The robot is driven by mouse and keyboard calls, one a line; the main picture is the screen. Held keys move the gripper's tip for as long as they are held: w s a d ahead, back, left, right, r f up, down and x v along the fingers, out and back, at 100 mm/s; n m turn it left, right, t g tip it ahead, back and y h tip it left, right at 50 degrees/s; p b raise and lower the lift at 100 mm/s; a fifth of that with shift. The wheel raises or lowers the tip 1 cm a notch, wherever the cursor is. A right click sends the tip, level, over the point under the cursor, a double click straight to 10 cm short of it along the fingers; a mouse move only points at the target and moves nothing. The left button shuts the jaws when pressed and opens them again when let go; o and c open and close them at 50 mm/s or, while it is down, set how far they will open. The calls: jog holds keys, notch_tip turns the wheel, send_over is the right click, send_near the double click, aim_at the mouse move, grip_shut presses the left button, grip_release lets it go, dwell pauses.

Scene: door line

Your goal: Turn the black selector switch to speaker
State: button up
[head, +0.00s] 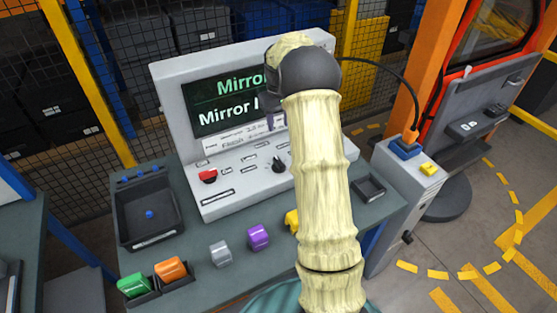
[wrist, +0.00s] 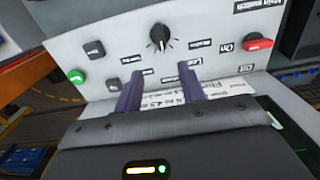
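The black selector switch (wrist: 159,38) is a round knob with a pointer on the light grey panel, at the upper middle of the wrist view. It also shows in the head view (head: 278,164), beside my arm. Small labels surround it, too small to read, so I cannot tell which position it points to. My gripper (wrist: 161,75) has two purple fingers spread apart with nothing between them. The knob lies beyond the fingertips, roughly in line with the gap, and apart from them. In the head view my arm hides most of the gripper and part of the console.
A red switch (wrist: 257,44) with On and Off labels, a green button (wrist: 76,76) and black buttons share the panel. A screen (head: 222,103) stands behind it. A black tray (head: 150,212) and coloured blocks, including a purple one (head: 258,237), sit on the bench.

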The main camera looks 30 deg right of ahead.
aim_at(279, 161)
notch_tip(279, 161, down, 17)
jog(key=p, duration=0.4)
jog(key=shift+f, duration=0.15)
jog(key=shift+c, duration=0.2)
grip_shut()
